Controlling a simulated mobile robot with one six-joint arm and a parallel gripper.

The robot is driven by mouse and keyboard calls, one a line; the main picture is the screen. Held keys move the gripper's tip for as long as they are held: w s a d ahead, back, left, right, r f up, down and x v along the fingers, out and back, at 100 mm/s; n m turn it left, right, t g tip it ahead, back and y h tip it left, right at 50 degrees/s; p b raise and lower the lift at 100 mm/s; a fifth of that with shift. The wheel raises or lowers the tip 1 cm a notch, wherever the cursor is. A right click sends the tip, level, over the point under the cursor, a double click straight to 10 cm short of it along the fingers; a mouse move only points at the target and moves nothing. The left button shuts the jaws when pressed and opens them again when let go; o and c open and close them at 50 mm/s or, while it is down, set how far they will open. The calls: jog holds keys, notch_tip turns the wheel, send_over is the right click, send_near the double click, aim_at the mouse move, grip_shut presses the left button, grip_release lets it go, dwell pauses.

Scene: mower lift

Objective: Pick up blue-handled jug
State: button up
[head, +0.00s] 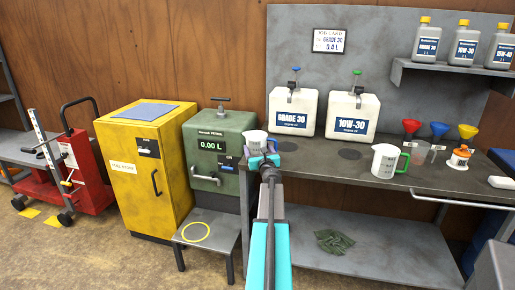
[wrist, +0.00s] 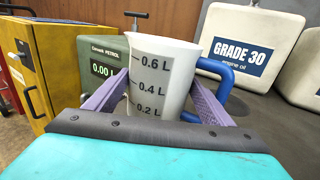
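The blue-handled jug (head: 254,140) is a white measuring jug near the left end of the bench. In the wrist view the jug (wrist: 160,80) is upright, with black litre marks and its blue handle on the right. My gripper (head: 264,160) is at the jug. The purple fingers (wrist: 160,88) lie along both sides of its body, with no clear gap at either fingertip. Whether they press on it cannot be told. The right finger passes across the handle side. The jug's base is hidden by my gripper, so its contact with the bench cannot be seen.
The grey bench (head: 325,163) holds a GRADE 30 can (head: 292,110), a 10W-30 can (head: 352,116), a green-handled jug (head: 384,161) and coloured funnels. A green petrol dispenser (head: 221,150) and yellow cabinet (head: 145,165) stand left. Bare bench lies right of the jug.

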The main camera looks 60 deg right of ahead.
aim_at(259, 143)
jog(key=shift+c, duration=1.4)
jog(key=shift+r, duration=0.15)
jog(key=shift+r+p, duration=0.3)
jog(key=shift+r, duration=0.55)
notch_tip(259, 143, up, 2)
jog(key=shift+s+r+p, duration=0.1)
jog(key=shift+p, duration=0.2)
jog(key=s+a, duration=0.3)
jog(key=s, duration=0.4)
jog(key=s+a+b, duration=0.1)
jog(key=s+a, duration=0.2)
jog(key=s, duration=0.4)
jog(key=shift+s+a+r, duration=0.25)
jog(key=shift+a+r, duration=0.05)
jog(key=shift+r, duration=0.15)
jog(key=shift+w, duration=0.1)
